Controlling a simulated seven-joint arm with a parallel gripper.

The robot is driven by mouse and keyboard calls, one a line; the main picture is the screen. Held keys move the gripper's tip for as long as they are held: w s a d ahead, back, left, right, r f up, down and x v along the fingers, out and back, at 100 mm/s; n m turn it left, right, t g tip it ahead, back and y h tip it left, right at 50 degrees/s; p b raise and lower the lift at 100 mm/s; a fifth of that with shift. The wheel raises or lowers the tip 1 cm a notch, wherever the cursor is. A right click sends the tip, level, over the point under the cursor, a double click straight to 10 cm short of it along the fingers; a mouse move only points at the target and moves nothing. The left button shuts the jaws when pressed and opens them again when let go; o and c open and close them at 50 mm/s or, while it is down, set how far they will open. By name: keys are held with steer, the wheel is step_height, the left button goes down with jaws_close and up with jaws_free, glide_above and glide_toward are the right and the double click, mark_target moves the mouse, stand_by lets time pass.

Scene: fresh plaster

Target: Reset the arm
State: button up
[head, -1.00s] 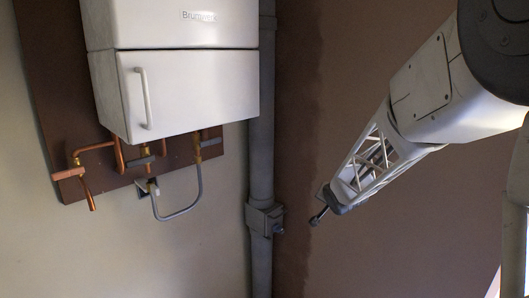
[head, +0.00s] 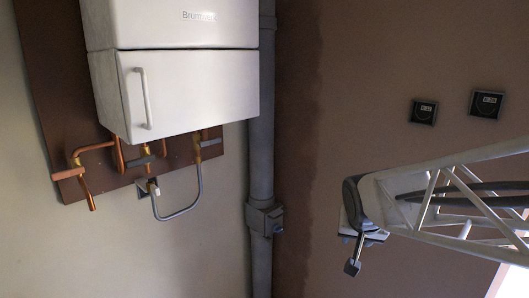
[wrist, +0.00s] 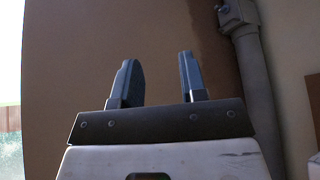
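My gripper (wrist: 156,82) shows in the wrist view with its two dark fingers standing apart and nothing between them. Behind the fingers is the plain brown wall. In the head view my gripper (head: 354,262) hangs at the end of my white lattice arm at the lower right, in front of the brown wall. It is small and seen from the side there. It looks clear of the wall fittings.
A white boiler (head: 188,90) hangs on a brown board at the left, with copper pipes (head: 95,150) below. A grey vertical pipe (head: 261,150) runs down the corner. Two dark wall boxes (head: 424,112) (head: 487,104) sit at the right. A bright opening (wrist: 10,120) shows at the wrist view's left edge.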

steer(key=s+a+n+g+y, duration=0.1)
steer(key=s+a+n+g, duration=0.1)
steer(key=s, duration=1.7)
steer(key=shift+s+a+f+n+g, duration=0.15)
steer(key=shift+a+f+n+g, duration=0.25)
steer(key=shift+g, duration=0.3)
steer(key=shift+d, duration=0.1)
